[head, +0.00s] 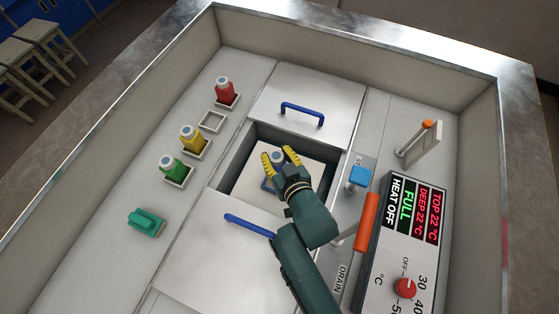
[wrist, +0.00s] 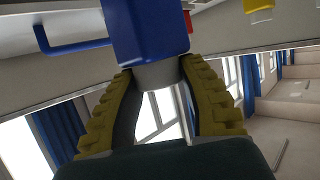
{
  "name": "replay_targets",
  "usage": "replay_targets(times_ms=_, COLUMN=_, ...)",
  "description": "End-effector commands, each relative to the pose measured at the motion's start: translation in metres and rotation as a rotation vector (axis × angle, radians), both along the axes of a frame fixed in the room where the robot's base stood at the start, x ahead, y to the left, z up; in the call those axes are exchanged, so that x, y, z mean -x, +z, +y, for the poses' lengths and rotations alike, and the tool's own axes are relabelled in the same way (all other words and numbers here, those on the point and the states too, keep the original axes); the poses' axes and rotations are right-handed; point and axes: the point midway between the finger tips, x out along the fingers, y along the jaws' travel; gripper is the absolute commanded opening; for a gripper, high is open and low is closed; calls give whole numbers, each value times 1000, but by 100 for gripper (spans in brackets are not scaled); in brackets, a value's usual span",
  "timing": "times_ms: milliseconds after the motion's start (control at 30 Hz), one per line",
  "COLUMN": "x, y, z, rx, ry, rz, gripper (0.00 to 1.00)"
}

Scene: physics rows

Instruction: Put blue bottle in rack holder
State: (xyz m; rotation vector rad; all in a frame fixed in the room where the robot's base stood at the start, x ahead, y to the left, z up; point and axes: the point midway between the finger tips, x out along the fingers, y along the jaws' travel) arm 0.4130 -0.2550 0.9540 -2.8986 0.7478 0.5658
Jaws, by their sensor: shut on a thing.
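The blue bottle (wrist: 150,32) has a blue body and a grey cap (wrist: 160,74). My gripper (wrist: 156,72) is shut on it, with the two yellow ribbed fingers on either side of the cap. In the head view my gripper (head: 280,158) is over the open square well in the middle, and the bottle (head: 268,184) is partly hidden by the fingers. Its height above the well floor is hard to tell. An empty square rack holder (head: 211,122) is at the left, between the red bottle (head: 224,89) and the yellow bottle (head: 190,137).
A green bottle (head: 172,167) stands in its holder below the yellow one. Metal lids with blue handles (head: 303,110) lie above and below the well. A blue knob (head: 360,177), an orange lever (head: 367,221) and a control panel (head: 402,235) are at the right.

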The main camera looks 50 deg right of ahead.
Motion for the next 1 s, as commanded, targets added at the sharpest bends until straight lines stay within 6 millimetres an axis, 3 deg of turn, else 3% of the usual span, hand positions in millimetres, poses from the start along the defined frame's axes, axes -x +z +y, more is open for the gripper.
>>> replay_targets(times_ms=33, x=0, y=-17, z=0, rx=-1, ry=1, rz=4, gripper=1)
replay_targets(times_ms=400, x=-1, y=-80, z=1, rx=0, ry=2, rz=1, gripper=1)
replay_targets(times_ms=800, x=-1, y=-87, z=1, rx=0, ry=3, rz=-1, gripper=1)
replay_targets(times_ms=833, x=-1, y=-88, z=1, rx=0, ry=2, rz=1, gripper=43)
replay_targets(times_ms=933, x=0, y=-87, z=1, rx=-1, ry=2, rz=2, gripper=62)
replay_targets(times_ms=1000, x=0, y=-87, z=1, rx=-1, ry=3, rz=2, gripper=64)
